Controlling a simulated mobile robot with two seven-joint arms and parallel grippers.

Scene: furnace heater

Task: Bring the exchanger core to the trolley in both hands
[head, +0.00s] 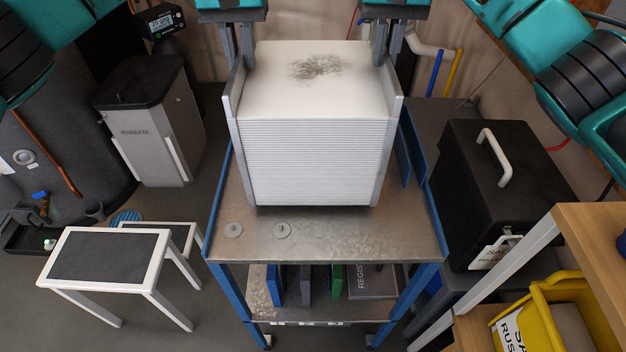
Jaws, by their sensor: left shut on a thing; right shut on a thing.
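The exchanger core (312,160) is a white block with a finned front, grey side plates and a dark smudge on top. It is upright over the back half of the trolley (330,238), which has a grey metal top and blue frame. A thin dark shadow lies under its lower edge; I cannot tell whether it rests on the top or hangs just above. My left gripper (238,60) is shut on its left side plate near the back. My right gripper (387,55) is shut on its right side plate. The fingertips are partly hidden.
Two small round metal pieces (282,230) lie on the trolley top at front left. A white-framed step stool (105,256) and grey bin (150,120) stand left. A black case (500,190) stands right, near a wooden bench (590,235) and yellow bin (545,318).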

